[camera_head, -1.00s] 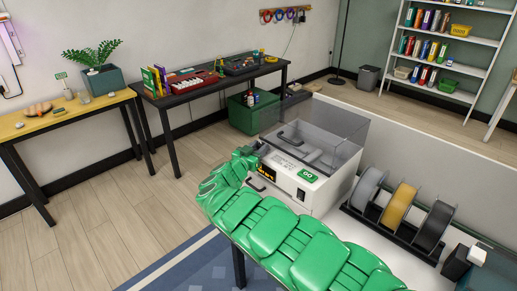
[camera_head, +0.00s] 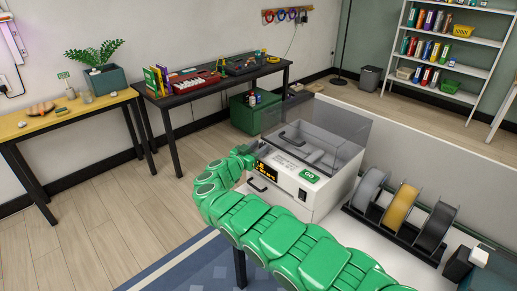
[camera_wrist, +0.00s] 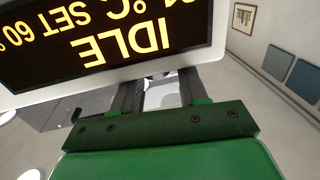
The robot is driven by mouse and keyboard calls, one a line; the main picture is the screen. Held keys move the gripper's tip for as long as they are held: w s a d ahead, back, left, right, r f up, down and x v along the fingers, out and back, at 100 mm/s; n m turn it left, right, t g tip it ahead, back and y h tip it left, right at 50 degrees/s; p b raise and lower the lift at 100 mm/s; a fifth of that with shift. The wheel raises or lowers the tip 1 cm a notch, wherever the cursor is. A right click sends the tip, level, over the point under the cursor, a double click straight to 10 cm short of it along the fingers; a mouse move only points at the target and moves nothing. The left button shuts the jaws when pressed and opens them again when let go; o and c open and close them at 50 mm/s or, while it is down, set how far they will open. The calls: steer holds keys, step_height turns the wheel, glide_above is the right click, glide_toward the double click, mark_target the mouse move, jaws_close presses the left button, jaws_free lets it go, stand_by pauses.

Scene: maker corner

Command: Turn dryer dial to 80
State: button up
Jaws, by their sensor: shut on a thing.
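The dryer (camera_head: 322,198) is a white box with a clear lid, on the white table right of my green arm. Its dark display (camera_head: 266,171) has orange text. The display fills the upper left of the wrist view (camera_wrist: 110,42), upside down, reading "IDLE" and "SET 60", partly cut off. My gripper (camera_wrist: 162,93) is at the dryer's front, beside the display. Its two dark fingers are shut on a small pale part, apparently the dial (camera_wrist: 162,91). The dial's marks are not visible, and in the head view my gripper end hides it.
A green GO label (camera_head: 308,176) and a black switch (camera_head: 302,195) are on the dryer's front. A rack of filament spools (camera_head: 404,205) stands to its right. A black workbench (camera_head: 215,88) is behind, and open floor (camera_head: 95,220) lies to the left.

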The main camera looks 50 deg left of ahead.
steer(key=shift+s+a+r+m+h, duration=0.3)
steer(key=shift+a, duration=0.1)
steer(key=shift+c, duration=0.2)
steer(key=shift+h, duration=0.3)
steer(key=shift+c, duration=0.2)
steer(key=shift+o, duration=0.2)
steer(key=shift+m+h, duration=0.4)
steer(key=shift+h, duration=0.1)
steer(key=shift+w+a+m+h, duration=0.1)
steer(key=shift+w+m+h, duration=0.05)
steer(key=shift+m+h, duration=0.4)
steer(key=shift+w+d+f+m+h, duration=0.1)
steer(key=shift+d+f+m+h, duration=0.15)
steer(key=shift+h, duration=0.5)
steer(key=shift+c, duration=0.6)
steer(key=o, duration=0.7)
steer(key=shift+f, duration=0.1)
steer(key=o, duration=0.3)
steer(key=shift+w, duration=0.1)
steer(key=shift+o, duration=0.2)
